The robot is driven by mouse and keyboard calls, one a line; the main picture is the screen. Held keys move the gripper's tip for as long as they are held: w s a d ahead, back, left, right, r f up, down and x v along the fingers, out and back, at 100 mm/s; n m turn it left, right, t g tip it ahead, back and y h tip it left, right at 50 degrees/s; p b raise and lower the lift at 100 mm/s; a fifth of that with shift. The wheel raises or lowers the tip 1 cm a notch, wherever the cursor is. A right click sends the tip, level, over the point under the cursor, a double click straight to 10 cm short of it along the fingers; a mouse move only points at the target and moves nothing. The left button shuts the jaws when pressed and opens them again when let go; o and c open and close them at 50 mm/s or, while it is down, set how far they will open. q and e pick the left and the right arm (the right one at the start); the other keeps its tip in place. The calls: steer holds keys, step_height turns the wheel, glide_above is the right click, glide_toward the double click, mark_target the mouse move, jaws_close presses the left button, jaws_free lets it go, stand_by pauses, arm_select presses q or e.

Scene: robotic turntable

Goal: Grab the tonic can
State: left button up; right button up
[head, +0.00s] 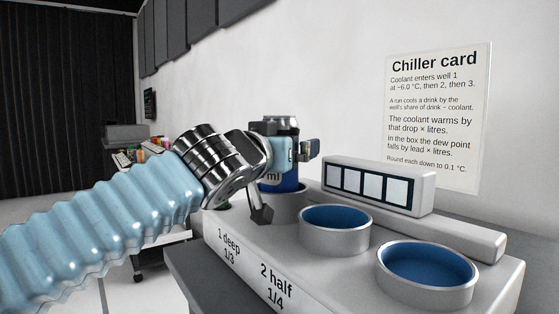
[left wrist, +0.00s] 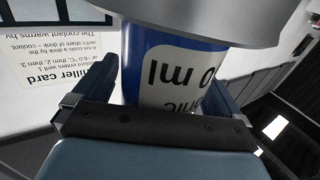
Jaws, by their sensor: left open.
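The tonic can (head: 283,184) is blue with a white label and a silver top. It stands upright in the farthest well of the chiller in the head view, its lower part hidden by the well's rim. My left gripper (head: 291,150) is at the can's upper part and partly covers it. In the left wrist view, the can (left wrist: 172,75) shows upside down, with "0 ml" readable and the rest of its lettering cut off. It sits between the two open fingers of my left gripper (left wrist: 160,85). I cannot tell whether either finger touches it. My right gripper is out of view.
The white chiller box (head: 321,262) has two empty blue-lined wells, a middle one (head: 335,229) and a near one (head: 427,266). A display block (head: 425,181) stands behind them. A chiller card (head: 436,115) hangs on the wall. A cluttered table (head: 135,155) is at the back left.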

arm_select(q)
steer(key=c, duration=1.4)
steer(key=shift+c, duration=0.4)
steer(key=shift+r, duration=0.15)
